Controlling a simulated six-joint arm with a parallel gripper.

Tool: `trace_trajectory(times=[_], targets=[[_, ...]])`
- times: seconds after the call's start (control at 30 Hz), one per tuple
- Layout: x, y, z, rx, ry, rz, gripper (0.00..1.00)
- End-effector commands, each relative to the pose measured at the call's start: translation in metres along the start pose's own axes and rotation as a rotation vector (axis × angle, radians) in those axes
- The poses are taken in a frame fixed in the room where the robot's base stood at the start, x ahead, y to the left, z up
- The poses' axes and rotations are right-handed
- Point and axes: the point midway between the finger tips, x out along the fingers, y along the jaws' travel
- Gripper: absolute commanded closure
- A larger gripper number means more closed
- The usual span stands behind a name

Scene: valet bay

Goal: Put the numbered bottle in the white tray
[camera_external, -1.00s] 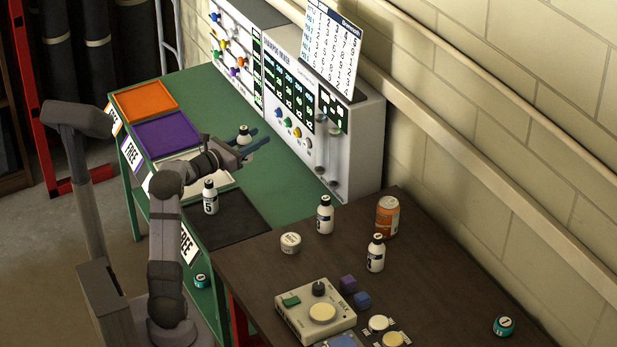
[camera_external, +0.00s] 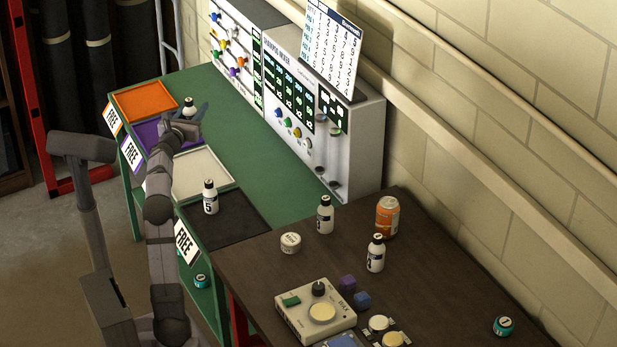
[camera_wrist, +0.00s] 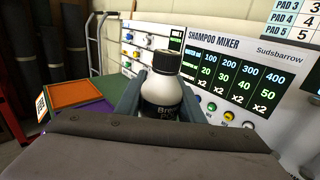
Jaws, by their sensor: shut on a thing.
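My gripper (camera_external: 192,118) is shut on a white bottle with a black cap (camera_external: 189,106). In the wrist view this bottle (camera_wrist: 161,90) is upright between the fingers, its dark label partly hidden; I cannot read a number on it. In the external view the gripper is near the right side of the purple tray (camera_external: 150,134), beyond the white tray (camera_external: 203,176). The white tray looks empty, though my arm hides its left part. Another white bottle (camera_external: 210,198), with a numeral on its label, stands at the dark tray's (camera_external: 238,222) far left part.
An orange tray (camera_external: 146,101) lies at the far end of the green table. The shampoo mixer (camera_external: 318,150) stands along the wall. Two more bottles, one nearer the green table (camera_external: 325,214) and one farther right (camera_external: 375,254), a can (camera_external: 388,216) and a scale (camera_external: 315,310) are on the brown table.

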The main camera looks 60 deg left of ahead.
Motion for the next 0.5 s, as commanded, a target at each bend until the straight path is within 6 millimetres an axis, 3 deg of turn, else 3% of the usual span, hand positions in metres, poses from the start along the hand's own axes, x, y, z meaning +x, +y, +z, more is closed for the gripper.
trace_trajectory(times=[0.3,0.5], targets=[[0.000,-0.001,-0.076,-0.004,0.007,-0.001,0.91],[0.000,-0.001,-0.105,-0.001,0.001,-0.001,0.91]])
